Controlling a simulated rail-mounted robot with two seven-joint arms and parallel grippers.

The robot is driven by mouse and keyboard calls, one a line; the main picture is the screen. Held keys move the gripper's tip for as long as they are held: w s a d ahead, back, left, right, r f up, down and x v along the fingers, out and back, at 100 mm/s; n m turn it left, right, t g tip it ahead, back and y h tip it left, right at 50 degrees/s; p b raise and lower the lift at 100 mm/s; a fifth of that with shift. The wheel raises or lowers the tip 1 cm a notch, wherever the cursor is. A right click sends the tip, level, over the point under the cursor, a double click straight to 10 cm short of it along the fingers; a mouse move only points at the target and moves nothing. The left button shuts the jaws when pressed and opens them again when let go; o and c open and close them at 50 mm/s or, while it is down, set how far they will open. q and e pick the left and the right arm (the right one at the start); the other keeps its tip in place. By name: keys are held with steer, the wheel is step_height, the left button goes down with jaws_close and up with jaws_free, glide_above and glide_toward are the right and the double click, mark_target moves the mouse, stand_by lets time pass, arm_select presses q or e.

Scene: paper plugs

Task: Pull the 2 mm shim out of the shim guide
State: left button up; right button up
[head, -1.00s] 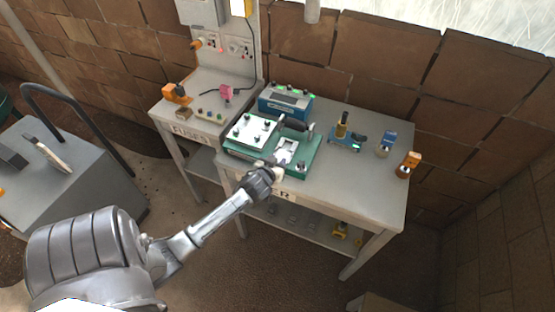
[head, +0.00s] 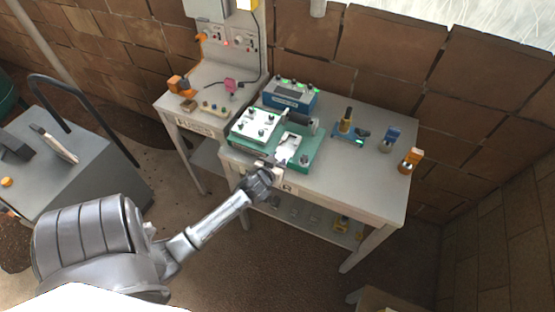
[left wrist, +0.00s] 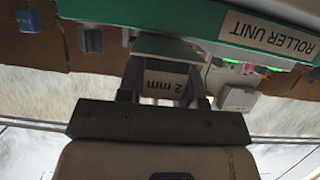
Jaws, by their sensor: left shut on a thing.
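The shim's grey tab, marked "2 mm" (left wrist: 165,85), sits between the two fingers of my left gripper (left wrist: 163,74) in the left wrist view. The gripper is shut on it. A flat grey part (left wrist: 165,48) reaches from the tab towards the green roller unit (left wrist: 265,30). I cannot tell whether the shim is still within its guide. In the head view, my left gripper (head: 273,171) is at the front edge of the green roller unit (head: 305,160), hiding most of the shim. My right gripper is not in view.
A white plate with black knobs (head: 252,127) and a blue box (head: 291,96) are close by on the grey table (head: 345,178). A blue tool stand (head: 348,133) and an orange-topped part (head: 410,160) stand to the right. The table's front right is clear.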

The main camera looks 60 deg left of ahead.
arm_select(q)
steer(key=shift+s+d, duration=0.15)
steer(key=shift+s, duration=0.05)
stand_by(0.5)
steer(key=shift+s+d+p, duration=0.5)
steer(key=shift+s+d, duration=0.35)
steer(key=shift+s, duration=0.25)
steer(key=shift+w+r, duration=0.1)
